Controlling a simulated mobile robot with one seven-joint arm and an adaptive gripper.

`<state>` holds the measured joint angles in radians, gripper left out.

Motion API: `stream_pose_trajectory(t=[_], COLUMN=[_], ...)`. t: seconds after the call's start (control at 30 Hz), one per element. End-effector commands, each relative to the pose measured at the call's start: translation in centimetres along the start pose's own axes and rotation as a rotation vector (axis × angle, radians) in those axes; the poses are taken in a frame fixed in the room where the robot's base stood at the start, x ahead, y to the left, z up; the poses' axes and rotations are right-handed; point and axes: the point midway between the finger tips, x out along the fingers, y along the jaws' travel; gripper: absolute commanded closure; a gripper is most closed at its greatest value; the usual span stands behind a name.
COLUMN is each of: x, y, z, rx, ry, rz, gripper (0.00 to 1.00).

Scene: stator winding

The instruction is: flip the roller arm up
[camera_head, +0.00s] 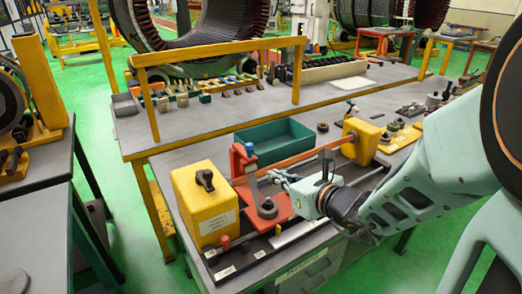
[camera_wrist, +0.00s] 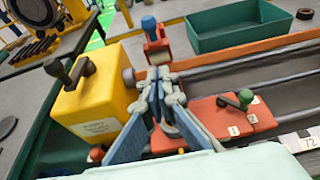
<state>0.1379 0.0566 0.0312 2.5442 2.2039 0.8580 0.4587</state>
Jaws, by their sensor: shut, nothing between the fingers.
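My gripper (camera_head: 277,179) is shut and empty, above the red carriage of the winding fixture. In the wrist view its blue-grey fingertips (camera_wrist: 164,82) meet beside the yellow block and in front of the copper-coloured bar (camera_wrist: 235,52). The red carriage (camera_wrist: 225,119) carries a green-knobbed lever (camera_wrist: 236,99). A grey roller (camera_head: 268,207) sits on the carriage below my gripper; the fingers partly hide it in the wrist view. A red bracket with a blue knob (camera_wrist: 154,38) stands behind the fingertips. I cannot tell which part is the roller arm, or whether the fingers touch it.
A yellow block with a black handle (camera_head: 205,204) stands left of my gripper; another yellow block (camera_head: 361,141) is at the bar's far end. An empty green tray (camera_head: 275,142) lies behind the bar. A yellow frame (camera_head: 222,47) spans the bench behind.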

Motion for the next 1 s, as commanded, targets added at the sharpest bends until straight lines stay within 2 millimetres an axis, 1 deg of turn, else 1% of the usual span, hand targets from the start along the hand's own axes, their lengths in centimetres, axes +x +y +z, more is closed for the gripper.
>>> stream_pose_trajectory(t=[0.27, 0.37, 0.47, 0.8, 1.0], x=[0.1, 0.5, 1.5, 7.0, 9.2], y=[-0.1, -0.1, -0.1, -0.1, -0.1], z=[0.0, -0.1, -0.1, -0.1, 0.0], rx=[-0.002, -0.001, -0.003, -0.002, -0.003], ry=[0.001, 0.002, 0.002, 0.003, 0.002], rz=[-0.001, -0.001, 0.0, 0.001, -0.001], gripper=[1.0, 1.0, 1.0, 1.0, 1.0])
